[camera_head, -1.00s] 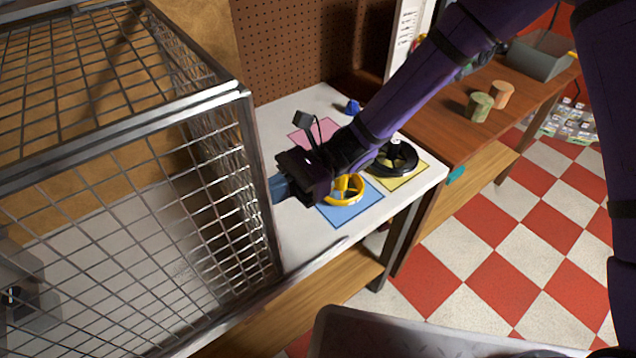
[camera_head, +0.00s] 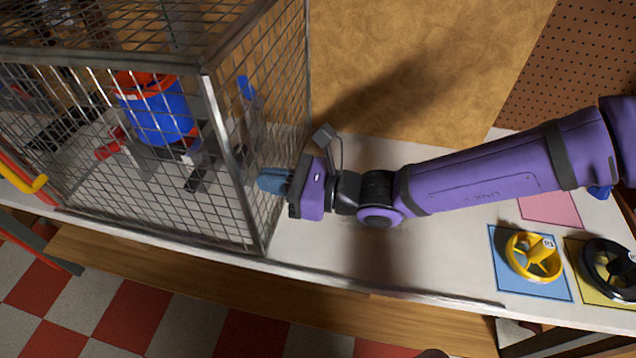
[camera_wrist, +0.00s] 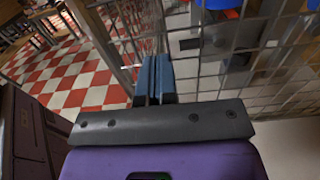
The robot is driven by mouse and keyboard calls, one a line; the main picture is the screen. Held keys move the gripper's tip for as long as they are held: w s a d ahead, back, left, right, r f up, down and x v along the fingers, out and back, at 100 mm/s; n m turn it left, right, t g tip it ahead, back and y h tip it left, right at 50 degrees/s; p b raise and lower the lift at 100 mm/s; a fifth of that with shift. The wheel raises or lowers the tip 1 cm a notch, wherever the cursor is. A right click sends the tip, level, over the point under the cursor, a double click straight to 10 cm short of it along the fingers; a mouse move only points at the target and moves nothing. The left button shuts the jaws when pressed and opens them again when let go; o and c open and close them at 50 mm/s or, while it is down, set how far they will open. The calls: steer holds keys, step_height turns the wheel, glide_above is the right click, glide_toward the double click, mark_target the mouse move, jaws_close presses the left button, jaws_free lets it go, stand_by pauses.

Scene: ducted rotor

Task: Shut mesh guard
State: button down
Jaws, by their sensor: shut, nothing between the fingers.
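The mesh guard (camera_head: 150,205) is a grey wire cage at the left of the head view. Its front and right mesh sides meet at a metal corner post (camera_head: 232,165). Through the mesh I see a blue and red rotor unit (camera_head: 160,112) on the bench. My gripper (camera_head: 262,180) is right beside the guard's right side, with blue fingertips shut and empty. In the wrist view the shut fingers (camera_wrist: 154,66) point at the mesh (camera_wrist: 215,50), close to a metal post. I cannot tell whether they touch it.
The white bench top (camera_head: 420,245) is clear below my arm. At its right are a yellow ring-shaped rotor (camera_head: 533,257) on a blue mat, a black one (camera_head: 610,270) on a yellow mat, and a pink mat (camera_head: 550,208). A yellow-ended bar (camera_head: 25,183) is at the far left.

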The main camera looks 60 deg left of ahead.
steer(key=x, duration=0.3)
steer(key=shift+r, duration=0.1)
steer(key=shift+s, duration=0.1)
stand_by(0.3)
glide_toward(253, 177)
steer(key=w, duration=0.1)
steer(key=w+f, duration=0.1)
steer(key=w+d+f, duration=0.1)
steer(key=shift+w+d, duration=0.15)
steer(key=shift+w, duration=0.25)
